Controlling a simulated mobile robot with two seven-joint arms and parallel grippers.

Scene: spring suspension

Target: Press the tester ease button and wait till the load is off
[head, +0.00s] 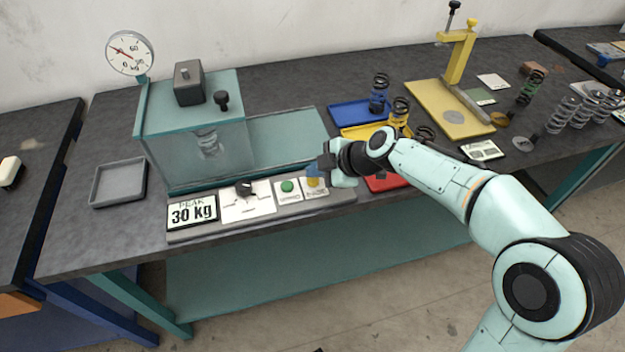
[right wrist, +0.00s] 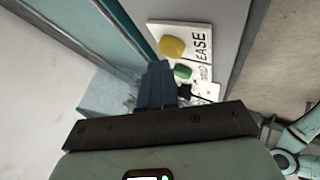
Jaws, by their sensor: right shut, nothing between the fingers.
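The yellow button (head: 313,181) sits on the tester's front panel, on a white plate whose label reads EASE in the right wrist view (right wrist: 200,45). A green button (head: 287,186) is just left of it. My right gripper (head: 322,166) is shut and empty, fingers close above the yellow button; in the right wrist view its fingertips (right wrist: 158,66) lie beside the button. I cannot tell whether they touch. The tester (head: 160,150) has clear walls with a spring (head: 208,142) inside. Its dial (head: 130,53) has a red needle. My left gripper is out of view.
A display (head: 192,213) reads PEAK 30 kg. A lever plate (head: 246,200) is beside it. A grey tray (head: 118,183) lies left of the tester. Blue (head: 350,113), yellow (head: 352,131) and red (head: 375,184) trays lie right, near my forearm. A yellow stand (head: 457,60) is farther back.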

